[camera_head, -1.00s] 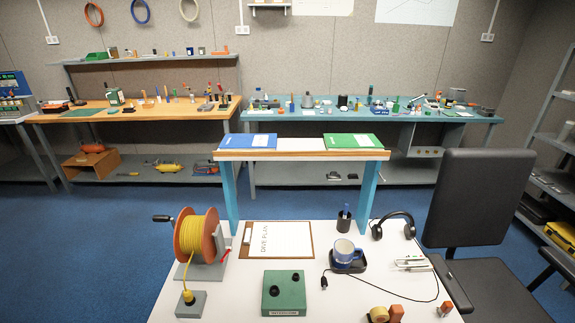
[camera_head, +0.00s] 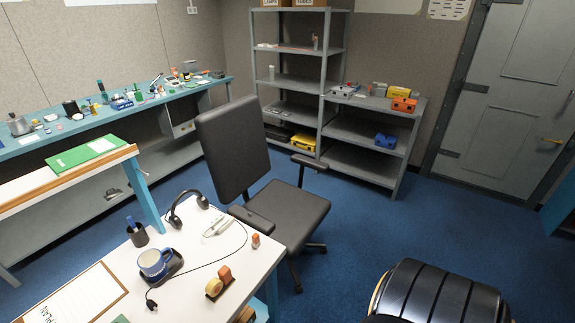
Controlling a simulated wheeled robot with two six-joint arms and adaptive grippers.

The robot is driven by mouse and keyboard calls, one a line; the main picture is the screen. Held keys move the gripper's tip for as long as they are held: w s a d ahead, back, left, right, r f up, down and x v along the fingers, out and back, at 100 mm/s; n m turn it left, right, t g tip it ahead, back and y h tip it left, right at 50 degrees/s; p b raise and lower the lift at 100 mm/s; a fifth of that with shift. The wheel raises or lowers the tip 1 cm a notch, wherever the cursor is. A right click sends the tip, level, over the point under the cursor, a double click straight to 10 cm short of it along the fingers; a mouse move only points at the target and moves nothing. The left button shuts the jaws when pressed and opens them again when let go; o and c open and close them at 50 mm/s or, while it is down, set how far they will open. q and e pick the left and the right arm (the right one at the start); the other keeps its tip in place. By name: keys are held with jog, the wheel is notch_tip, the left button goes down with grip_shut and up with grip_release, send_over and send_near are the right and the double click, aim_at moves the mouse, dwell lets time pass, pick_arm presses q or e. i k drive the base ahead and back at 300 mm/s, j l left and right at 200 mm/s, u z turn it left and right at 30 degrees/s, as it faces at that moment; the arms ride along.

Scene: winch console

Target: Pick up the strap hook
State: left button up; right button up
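I cannot make out a strap hook for certain in this view. On the white desk (camera_head: 190,240) at the lower left are several small things. A pale slim item (camera_head: 216,228) lies near the headphones (camera_head: 187,204), too small to name surely. A small orange-and-white item (camera_head: 256,241) stands at the desk's right edge. Neither of my grippers is in view.
A black office chair (camera_head: 272,209) stands right of the desk. Grey shelves (camera_head: 370,131) hold yellow, orange and blue cases. A grey door (camera_head: 510,100) is at the right. A large black ribbed object (camera_head: 435,293) fills the bottom right. Blue floor (camera_head: 400,228) is open between.

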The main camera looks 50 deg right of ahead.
aim_at(255, 237)
jog(key=z, duration=1.15)
